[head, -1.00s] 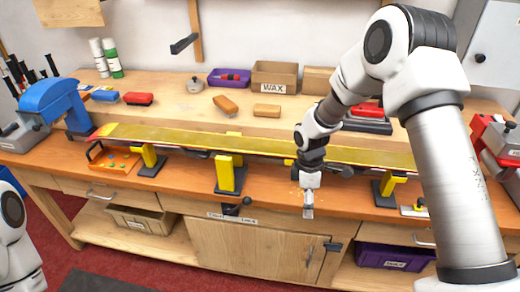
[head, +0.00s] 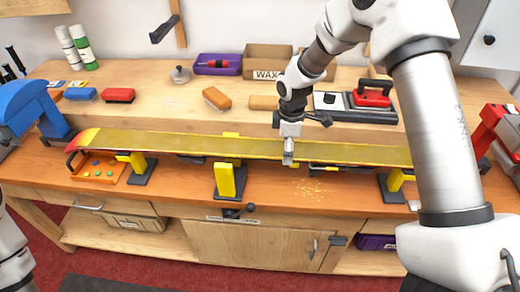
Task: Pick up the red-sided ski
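One long ski (head: 190,143) lies base up across the bench. Its broad face is yellow-green and red shows at its left tip. It rests level on several yellow and black stands. My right gripper (head: 289,158) points down at the ski right of its middle, with its fingertips over or against the ski. I cannot tell whether it touches, and its fingers are seen edge-on, so their opening is unclear. My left gripper is out of view; only part of my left arm shows at the left edge.
A blue clamp tool (head: 32,108) stands left of the ski. An orange tray (head: 100,170) lies under its left end. A red-handled iron (head: 372,95) and a WAX box (head: 268,60) stand behind. Orange crumbs (head: 312,188) lie on the clear bench front.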

